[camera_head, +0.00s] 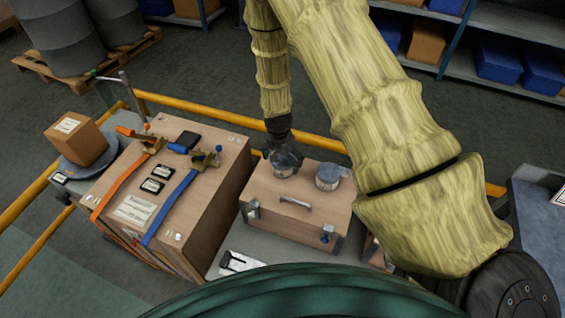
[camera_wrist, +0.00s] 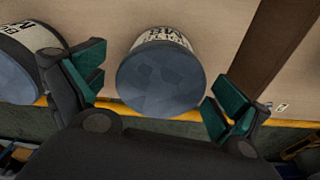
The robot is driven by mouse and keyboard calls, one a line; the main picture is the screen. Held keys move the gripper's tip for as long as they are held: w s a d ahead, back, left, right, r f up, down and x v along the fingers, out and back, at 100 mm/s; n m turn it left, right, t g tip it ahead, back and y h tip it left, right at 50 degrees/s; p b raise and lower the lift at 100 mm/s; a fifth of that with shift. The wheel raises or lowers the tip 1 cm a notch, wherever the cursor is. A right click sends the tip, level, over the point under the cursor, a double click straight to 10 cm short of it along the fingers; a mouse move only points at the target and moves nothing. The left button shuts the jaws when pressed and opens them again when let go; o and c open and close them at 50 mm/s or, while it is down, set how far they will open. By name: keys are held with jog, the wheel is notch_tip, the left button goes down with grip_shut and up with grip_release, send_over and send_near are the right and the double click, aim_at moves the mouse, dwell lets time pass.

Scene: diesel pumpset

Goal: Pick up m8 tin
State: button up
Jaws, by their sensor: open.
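The tin (camera_wrist: 162,75) between my fingers in the wrist view has a grey-blue lid and a pale label that seems to read M8. In the head view this tin (camera_head: 284,168) stands on the left part of a wooden case's lid (camera_head: 262,188), partly hidden by my gripper (camera_head: 283,148). My gripper (camera_wrist: 157,92) is open, with one teal-padded finger on each side of the tin and visible gaps on both sides. A second, similar tin (camera_head: 328,177) stands to its right; it shows at the wrist view's left edge (camera_wrist: 22,65), close to my left-hand finger.
A large strapped crate (camera_head: 197,180) stands left of the case, with brass-coloured buckles on top. A yellow rail (camera_head: 190,108) runs behind. A small carton (camera_head: 77,140) sits on a round plate at the far left.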

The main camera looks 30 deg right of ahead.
jog(key=shift+w+f, duration=0.1)
jog(key=shift+f, duration=0.35)
jog(key=c, duration=1.4)
jog(key=shift+c, duration=0.4)
jog(key=shift+r, duration=0.15)
